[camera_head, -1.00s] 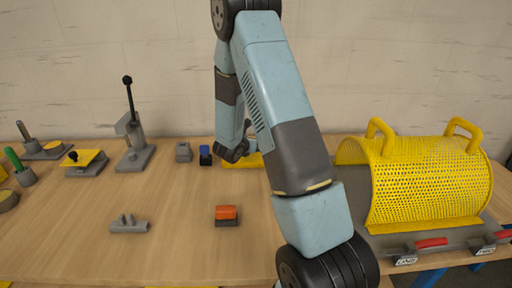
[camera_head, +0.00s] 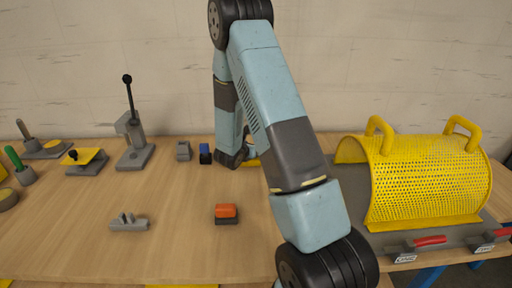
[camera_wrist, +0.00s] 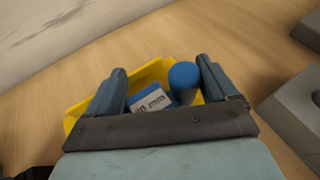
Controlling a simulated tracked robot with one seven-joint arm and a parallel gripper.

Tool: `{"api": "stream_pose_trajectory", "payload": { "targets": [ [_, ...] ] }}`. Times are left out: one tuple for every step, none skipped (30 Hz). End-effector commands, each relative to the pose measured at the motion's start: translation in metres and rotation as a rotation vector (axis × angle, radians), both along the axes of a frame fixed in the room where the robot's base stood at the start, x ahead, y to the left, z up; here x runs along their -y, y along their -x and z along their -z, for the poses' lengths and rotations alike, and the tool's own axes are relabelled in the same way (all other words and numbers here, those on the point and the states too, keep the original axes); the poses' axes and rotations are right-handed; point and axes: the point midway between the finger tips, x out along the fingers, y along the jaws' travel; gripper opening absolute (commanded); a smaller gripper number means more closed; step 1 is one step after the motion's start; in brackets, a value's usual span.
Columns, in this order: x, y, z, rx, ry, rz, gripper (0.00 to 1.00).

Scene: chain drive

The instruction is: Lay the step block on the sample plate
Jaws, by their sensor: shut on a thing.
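In the wrist view, a small blue block (camera_wrist: 150,101) with a white face printed "mm" lies between my fingertips; it appears to be the step block. My gripper (camera_wrist: 163,85) is shut on it, though the contact is not clear. A blue cylinder (camera_wrist: 184,78) stands close beside it, near the right finger. A yellow tray-like piece (camera_wrist: 150,72) with a raised edge shows behind and beneath them. In the head view my arm hides the gripper tips and most of the yellow piece (camera_head: 254,162). I cannot tell which thing is the sample plate.
A small blue object (camera_head: 205,154) and a grey block (camera_head: 183,151) stand left of my arm. An orange-topped block (camera_head: 226,213) and a grey stepped part (camera_head: 128,222) lie nearer. A yellow perforated guard (camera_head: 425,178) stands right.

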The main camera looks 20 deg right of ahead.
Motion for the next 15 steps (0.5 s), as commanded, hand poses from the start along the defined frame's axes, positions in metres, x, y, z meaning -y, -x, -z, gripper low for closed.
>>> {"api": "stream_pose_trajectory", "payload": {
  "targets": [
    [-0.0002,0.0011,0.0035,-0.008,-0.002,-0.001,0.43],
    [-0.0001,0.0012,0.0036,-0.009,-0.003,-0.001,0.43],
    [-0.0002,0.0014,0.0043,-0.01,-0.003,-0.001,0.9],
    [-0.0002,0.0016,0.0045,-0.011,-0.004,-0.001,0.93],
    [-0.0003,0.0016,0.0045,-0.012,-0.003,-0.001,0.96],
    [-0.0004,0.0016,0.0047,-0.012,-0.004,-0.001,1.0],
    [-0.0004,0.0016,0.0049,-0.012,-0.004,-0.001,1.0],
    [-0.0005,0.0016,0.005,-0.012,-0.004,-0.002,1.0],
    [-0.0007,0.0016,0.0052,-0.013,-0.004,-0.003,1.0],
    [-0.0007,0.0016,0.0053,-0.013,-0.005,-0.003,1.0],
    [-0.0008,0.0016,0.0054,-0.013,-0.005,-0.003,1.0],
    [-0.001,0.0016,0.0055,-0.013,-0.005,-0.003,1.0],
    [-0.0011,0.0015,0.0055,-0.013,-0.005,-0.004,1.0],
    [-0.0012,0.0015,0.0052,-0.014,-0.006,-0.003,1.0],
    [-0.0012,0.0015,0.0043,-0.014,-0.006,-0.003,1.0]
  ]
}}
